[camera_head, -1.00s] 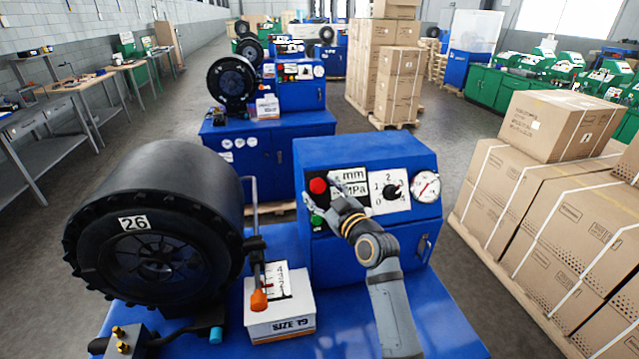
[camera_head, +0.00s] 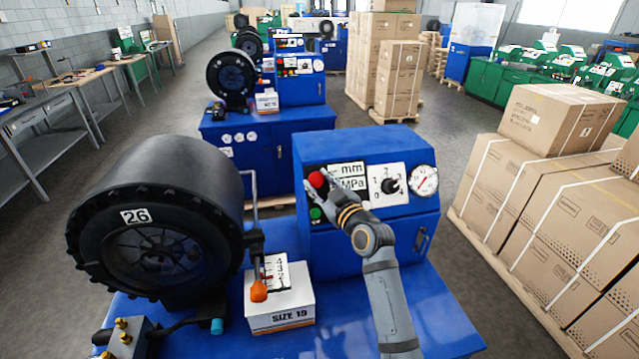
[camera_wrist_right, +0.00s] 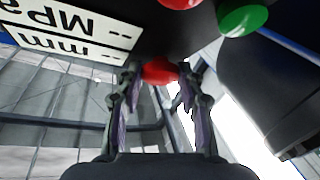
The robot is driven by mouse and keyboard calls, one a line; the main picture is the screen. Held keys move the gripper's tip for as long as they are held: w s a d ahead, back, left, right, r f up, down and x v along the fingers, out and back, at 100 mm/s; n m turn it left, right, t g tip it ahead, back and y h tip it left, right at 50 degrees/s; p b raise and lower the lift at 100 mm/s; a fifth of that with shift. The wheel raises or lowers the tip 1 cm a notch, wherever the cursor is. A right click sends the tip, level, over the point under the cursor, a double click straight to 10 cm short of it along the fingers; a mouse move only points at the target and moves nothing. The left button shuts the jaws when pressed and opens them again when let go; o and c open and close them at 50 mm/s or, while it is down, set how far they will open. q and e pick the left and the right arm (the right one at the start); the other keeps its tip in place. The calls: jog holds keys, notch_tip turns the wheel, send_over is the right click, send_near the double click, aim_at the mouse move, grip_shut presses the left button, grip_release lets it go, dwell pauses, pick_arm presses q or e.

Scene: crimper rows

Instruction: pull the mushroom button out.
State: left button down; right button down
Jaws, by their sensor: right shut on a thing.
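The red mushroom button (camera_head: 317,180) is at the upper left of the blue control box (camera_head: 370,150), left of the mm/MPa label. My right gripper (camera_head: 324,187) reaches up to it from below right, its fingers at the button's sides. In the right wrist view the red head (camera_wrist_right: 159,70) sits between the two fingertips, and the gripper is shut on it. The fingers cover part of the button, so how far it stands out from the panel cannot be told. My left gripper is in neither view.
A green button (camera_head: 316,214) is below the red one; it also shows in the wrist view (camera_wrist_right: 242,18), beside another red part (camera_wrist_right: 180,3). A selector knob and gauge (camera_head: 424,179) are to the right. A black crimping head (camera_head: 160,225) and lever (camera_head: 258,290) stand left.

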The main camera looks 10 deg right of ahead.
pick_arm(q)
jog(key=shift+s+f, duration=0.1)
pick_arm(e)
jog(key=shift+s, duration=0.1)
jog(key=shift+s+r, duration=0.25)
jog(key=shift+s, duration=0.1)
jog(key=c, duration=1.3)
grip_release()
jog(key=o, duration=0.5)
jog(key=shift+s+r, duration=0.15)
jog(key=shift+s, duration=0.05)
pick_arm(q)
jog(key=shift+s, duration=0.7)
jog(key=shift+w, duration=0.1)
pick_arm(e)
jog(key=shift+w, duration=0.1)
